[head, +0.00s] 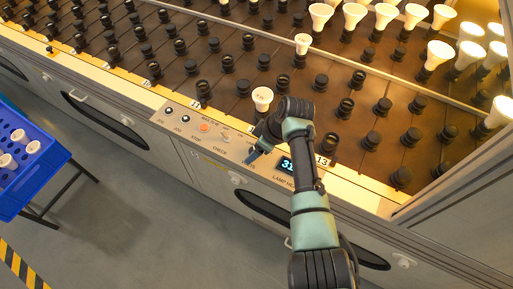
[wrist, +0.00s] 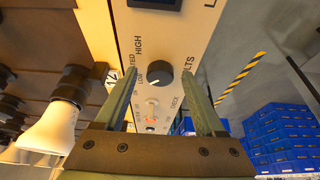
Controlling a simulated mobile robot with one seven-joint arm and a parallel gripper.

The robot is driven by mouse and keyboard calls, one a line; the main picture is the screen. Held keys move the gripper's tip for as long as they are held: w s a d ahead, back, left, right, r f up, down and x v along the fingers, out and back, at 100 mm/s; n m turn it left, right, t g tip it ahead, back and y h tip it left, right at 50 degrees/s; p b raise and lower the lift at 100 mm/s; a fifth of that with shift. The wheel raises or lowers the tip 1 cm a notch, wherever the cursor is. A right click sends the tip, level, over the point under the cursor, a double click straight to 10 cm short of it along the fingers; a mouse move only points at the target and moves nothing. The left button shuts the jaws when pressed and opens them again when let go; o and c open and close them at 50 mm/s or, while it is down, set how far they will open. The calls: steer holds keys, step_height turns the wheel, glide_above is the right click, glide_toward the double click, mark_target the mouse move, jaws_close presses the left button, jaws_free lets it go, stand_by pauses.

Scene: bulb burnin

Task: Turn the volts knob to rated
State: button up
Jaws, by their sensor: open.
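The volts knob (wrist: 161,77) is round and black, on the cream control panel (wrist: 180,30). Its white pointer mark faces lower left in the wrist view, near the LOW label. RATED and HIGH are printed further up along the knob's left side. My gripper (wrist: 160,73) is open, with one green finger on each side of the knob in the picture. I cannot tell whether the fingertips touch it. In the head view my gripper (head: 252,156) is over the panel (head: 180,124), and my arm hides the knob.
A toggle switch (wrist: 151,106) and an orange button (wrist: 151,123) sit below the knob in the wrist view. A lit display (head: 287,167) is right of my gripper. Rows of sockets and bulbs (head: 262,98) stand behind the panel. A blue crate (head: 45,165) is at left.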

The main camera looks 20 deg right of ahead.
jaws_close()
stand_by(0.3)
steer(key=shift+a+r+m+p, duration=0.1)
steer(key=shift+m+p, duration=0.2)
steer(key=shift+p, duration=0.1)
steer(key=m+h+p, duration=0.1)
steer(key=m+p, duration=0.1)
steer(key=shift+s+a+r+m+t, duration=0.1)
steer(key=shift+m+t, duration=0.2)
steer(key=shift+m+h+p, duration=0.9)
steer(key=shift+m+p, duration=0.55)
steer(key=shift+m, duration=0.85)
steer(key=shift+f, duration=0.2)
